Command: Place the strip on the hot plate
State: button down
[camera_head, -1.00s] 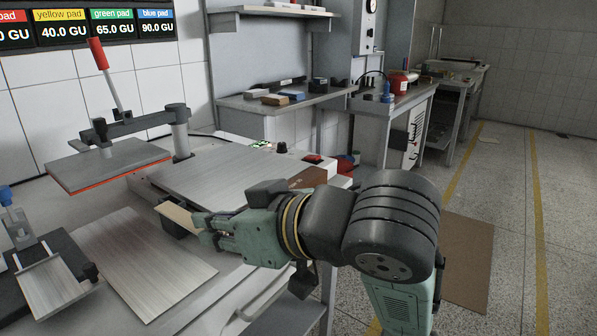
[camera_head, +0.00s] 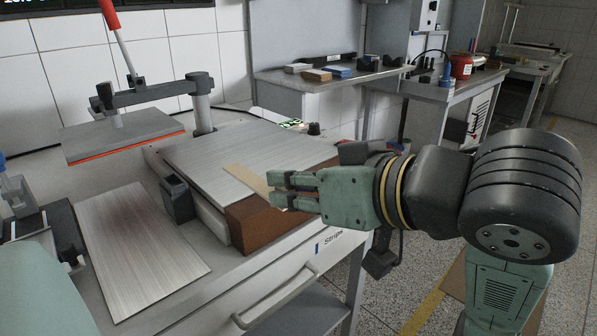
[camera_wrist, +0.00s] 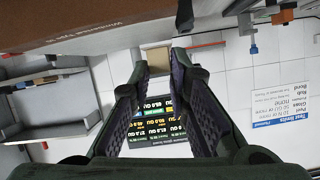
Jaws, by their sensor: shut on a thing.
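My gripper (camera_head: 285,190) is shut on a thin tan strip (camera_head: 245,178). The strip sticks out from the fingertips, up and to the left in the head view. It overlaps the front edge of the grey brushed metal hot plate (camera_head: 215,155) in the picture; whether it touches the plate I cannot tell. In the wrist view, the strip's pale end (camera_wrist: 157,60) shows between the fingertips of my gripper (camera_wrist: 160,75). The press's upper plate (camera_head: 115,138), with an orange lower edge, is swung out to the left, leaving the hot plate uncovered.
A brown block (camera_head: 262,222) stands at the hot plate's front, under my gripper. A dark holder (camera_head: 178,200) is left of it. A flat metal sheet (camera_head: 140,245) lies on the bench at left. A red-handled lever (camera_head: 118,40) rises above the press.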

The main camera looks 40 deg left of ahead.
jog(key=w+a, duration=0.2)
jog(key=w, duration=0.2)
jog(key=w+a+f+p, duration=0.1)
jog(key=w+a, duration=0.2)
jog(key=w, duration=0.1)
jog(key=w+a, duration=0.2)
jog(key=w, duration=0.2)
jog(key=shift+w+a+f, duration=0.1)
jog(key=shift+a+f, duration=0.05)
jog(key=shift+a, duration=0.1)
jog(key=shift+f, duration=1.75)
jog(key=shift+f, duration=0.2)
jog(key=c, duration=1.5)
grip_release()
jog(key=shift+r, duration=0.2)
jog(key=v, duration=1.2)
jog(key=shift+b, duration=0.3)
